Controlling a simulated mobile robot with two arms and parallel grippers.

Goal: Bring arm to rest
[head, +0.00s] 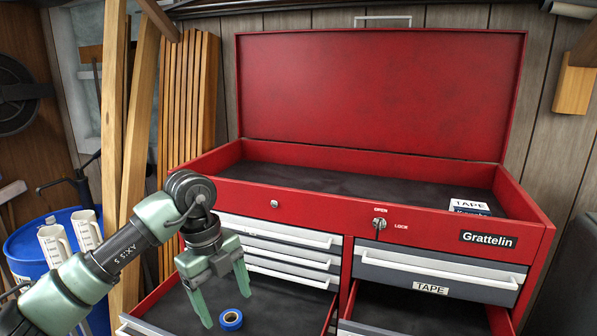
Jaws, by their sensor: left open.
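My left arm comes in from the lower left. Its gripper (227,302) is open, pointing down above the pulled-out lower left drawer of a red tool chest (507,215). A blue roll of tape (231,320) shows between or just beyond the fingertips, on the dark drawer floor (275,304). I cannot tell whether a finger touches the tape. Nothing is held in the gripper. My right gripper is not in view.
A drawer labelled TAPE (432,288) is at right, above another open drawer.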

